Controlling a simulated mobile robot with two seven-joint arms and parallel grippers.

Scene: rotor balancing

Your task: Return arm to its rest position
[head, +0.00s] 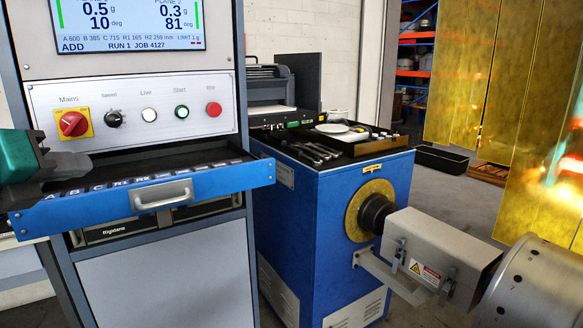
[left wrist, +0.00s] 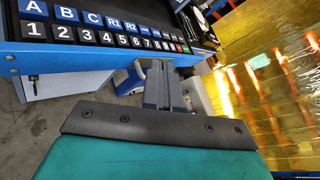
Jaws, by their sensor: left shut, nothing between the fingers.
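My left gripper (head: 72,164) is at the far left of the head view, with its green wrist at the picture's edge. Its dark fingers are in front of the left end of the open keypad drawer (head: 225,180). In the left wrist view the fingers of the gripper (left wrist: 166,88) are together and hold nothing. The drawer's keys (left wrist: 110,32), marked with letters and numbers, lie beyond them to the upper left. I cannot tell whether the gripper touches the drawer. My right gripper is in neither view.
The control cabinet has a lit screen (head: 128,22) and a red Mains knob (head: 73,124). A blue balancing machine (head: 310,225) with tools on top stands to the right, with a grey guard box (head: 440,245) and a metal rotor (head: 545,285). A yellow translucent screen (head: 500,80) stands behind.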

